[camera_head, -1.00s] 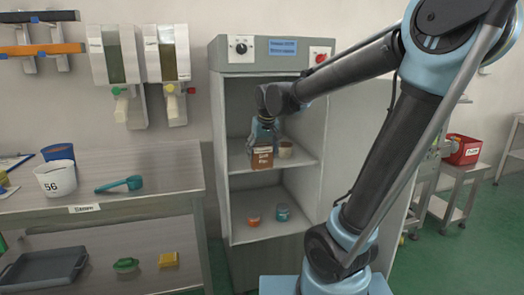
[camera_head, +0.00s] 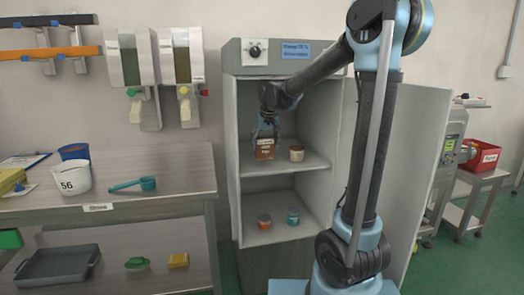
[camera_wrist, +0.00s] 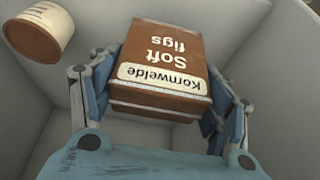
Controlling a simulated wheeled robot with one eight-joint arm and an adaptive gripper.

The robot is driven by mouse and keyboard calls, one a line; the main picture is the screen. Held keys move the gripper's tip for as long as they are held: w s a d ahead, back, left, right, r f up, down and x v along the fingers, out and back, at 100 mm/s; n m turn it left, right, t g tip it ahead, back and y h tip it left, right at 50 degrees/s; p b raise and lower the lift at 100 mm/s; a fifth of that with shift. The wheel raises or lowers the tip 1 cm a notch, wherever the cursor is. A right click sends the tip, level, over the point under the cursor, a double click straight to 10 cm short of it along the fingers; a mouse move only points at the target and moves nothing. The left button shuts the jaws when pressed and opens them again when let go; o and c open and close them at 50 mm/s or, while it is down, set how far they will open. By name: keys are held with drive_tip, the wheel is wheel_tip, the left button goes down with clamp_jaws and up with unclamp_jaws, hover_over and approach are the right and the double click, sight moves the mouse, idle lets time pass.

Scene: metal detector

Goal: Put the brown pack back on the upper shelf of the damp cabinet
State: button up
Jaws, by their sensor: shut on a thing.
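The brown pack (camera_head: 264,152), labelled "Soft figs", is inside the open damp cabinet (camera_head: 231,140) at the upper shelf (camera_head: 280,168). My gripper (camera_head: 265,132) reaches in from above and is shut on the pack. In the wrist view the pack (camera_wrist: 160,62) sits between the two blue fingers, one on each side. I cannot tell whether its base touches the shelf. A cream tub with a brown top (camera_head: 296,153) stands just right of the pack, apart from it; it also shows in the wrist view (camera_wrist: 40,35).
Two small jars, one orange (camera_head: 264,222) and one blue (camera_head: 293,216), stand on the lower shelf. The cabinet door (camera_head: 405,165) is swung open to the right, behind my arm. A workbench (camera_head: 180,165) with a bucket (camera_head: 72,177) and a teal scoop (camera_head: 135,185) is at left.

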drive_tip(key=shift+w+a+f, duration=0.25)
drive_tip(key=shift+w+f, duration=0.65)
drive_tip(key=shift+w+a+f, duration=0.25)
drive_tip(key=shift+w+f, duration=0.65)
drive_tip(key=o, duration=1.4)
drive_tip(key=shift+c, duration=0.2)
drive_tip(key=shift+r, duration=0.1)
